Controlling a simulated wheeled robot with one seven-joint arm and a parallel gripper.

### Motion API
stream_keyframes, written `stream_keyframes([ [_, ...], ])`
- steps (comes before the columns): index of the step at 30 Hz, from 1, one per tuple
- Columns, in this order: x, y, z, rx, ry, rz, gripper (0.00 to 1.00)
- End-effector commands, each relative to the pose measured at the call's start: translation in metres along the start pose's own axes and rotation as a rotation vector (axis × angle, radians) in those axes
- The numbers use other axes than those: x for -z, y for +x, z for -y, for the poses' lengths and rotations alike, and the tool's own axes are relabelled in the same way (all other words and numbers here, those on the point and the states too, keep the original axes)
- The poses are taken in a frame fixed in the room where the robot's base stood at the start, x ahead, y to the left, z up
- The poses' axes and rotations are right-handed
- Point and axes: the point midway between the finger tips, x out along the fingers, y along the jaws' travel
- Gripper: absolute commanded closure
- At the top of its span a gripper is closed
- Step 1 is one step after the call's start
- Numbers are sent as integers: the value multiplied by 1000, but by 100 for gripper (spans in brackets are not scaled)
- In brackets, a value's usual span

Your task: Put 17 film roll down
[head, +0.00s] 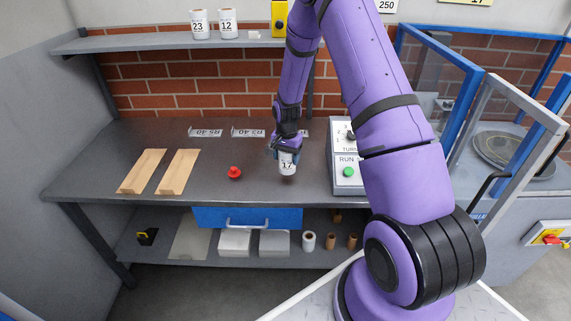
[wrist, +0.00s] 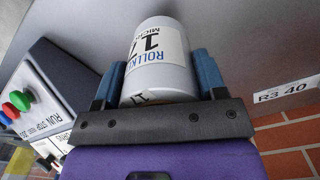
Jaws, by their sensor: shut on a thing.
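The film roll labelled 17 (head: 287,166) is a white cylinder, upright in the head view, over the front part of the dark workbench (head: 110,180). My gripper (head: 286,151) is shut on it from above and behind. In the wrist view the white roll (wrist: 158,62) sits between the blue fingers of my gripper (wrist: 160,85), with its "ROLLK" and 17 label showing. I cannot tell whether the roll's lower end touches the bench top.
A control box (head: 346,158) with a green button stands right of the roll. A red button (head: 234,172) and two wooden blocks (head: 142,170) are to the left. Rolls 23 (head: 199,25) and 12 (head: 227,25) stand on the upper shelf (head: 150,43). Bare bench lies between.

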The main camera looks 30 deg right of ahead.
Motion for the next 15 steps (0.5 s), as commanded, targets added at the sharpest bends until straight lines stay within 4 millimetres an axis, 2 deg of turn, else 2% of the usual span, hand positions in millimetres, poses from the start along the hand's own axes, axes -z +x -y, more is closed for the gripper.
stream_keyframes([
  [7, 0, 31, 0, 0, 0, 1, 66],
  [15, 0, 33, 0, 1, -1, -1, 66],
])
